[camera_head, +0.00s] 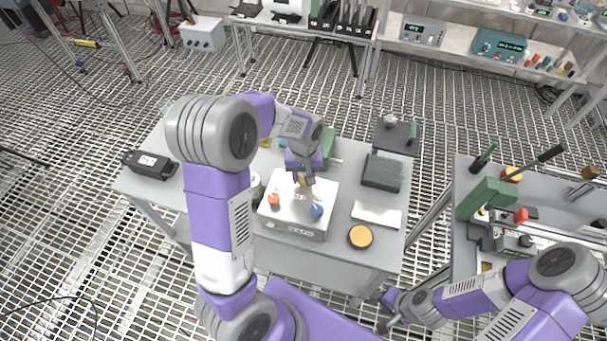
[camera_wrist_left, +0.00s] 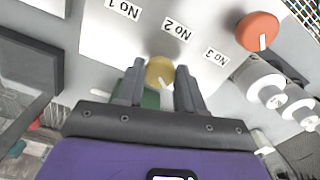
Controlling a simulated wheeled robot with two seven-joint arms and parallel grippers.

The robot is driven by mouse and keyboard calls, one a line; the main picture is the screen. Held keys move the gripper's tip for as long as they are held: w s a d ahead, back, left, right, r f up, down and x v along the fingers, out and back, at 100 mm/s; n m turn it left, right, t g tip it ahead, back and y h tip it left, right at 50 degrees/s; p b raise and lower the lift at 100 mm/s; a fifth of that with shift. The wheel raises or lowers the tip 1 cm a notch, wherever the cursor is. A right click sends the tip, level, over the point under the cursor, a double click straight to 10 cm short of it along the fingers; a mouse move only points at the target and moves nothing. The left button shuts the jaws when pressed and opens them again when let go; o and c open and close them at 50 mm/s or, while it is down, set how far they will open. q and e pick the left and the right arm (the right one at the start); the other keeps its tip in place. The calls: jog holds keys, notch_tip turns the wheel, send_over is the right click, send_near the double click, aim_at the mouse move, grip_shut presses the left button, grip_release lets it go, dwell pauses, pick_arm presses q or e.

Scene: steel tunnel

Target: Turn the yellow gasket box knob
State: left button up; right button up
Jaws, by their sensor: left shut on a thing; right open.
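The gasket box (camera_head: 295,225) is a white box on the grey table, with an orange knob (camera_head: 273,199) and a blue knob (camera_head: 316,211) on top. My left gripper (camera_head: 303,177) reaches down over the far part of its top and mostly hides the yellow knob there. In the left wrist view the yellow knob (camera_wrist_left: 160,70) sits between the two dark fingertips, near the "No 2" label, and the left gripper (camera_wrist_left: 158,84) is shut on it. The orange knob also shows there (camera_wrist_left: 258,32), with a white pointer mark. My right gripper (camera_head: 388,310) is open and low, between the tables.
The grey table (camera_head: 225,213) also holds a black device (camera_head: 150,164), a dark box (camera_head: 381,173), a white block (camera_head: 377,215) and a yellow-topped round thing (camera_head: 360,236). A second table with a green vise-like tool (camera_head: 485,197) stands at right. Shelves line the back.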

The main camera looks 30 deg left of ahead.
dwell(0.3)
pick_arm(q)
jog(key=o, duration=1)
jog(key=shift+o, duration=0.2)
jog(key=shift+r+p, duration=0.8)
jog(key=shift+r, duration=3.05)
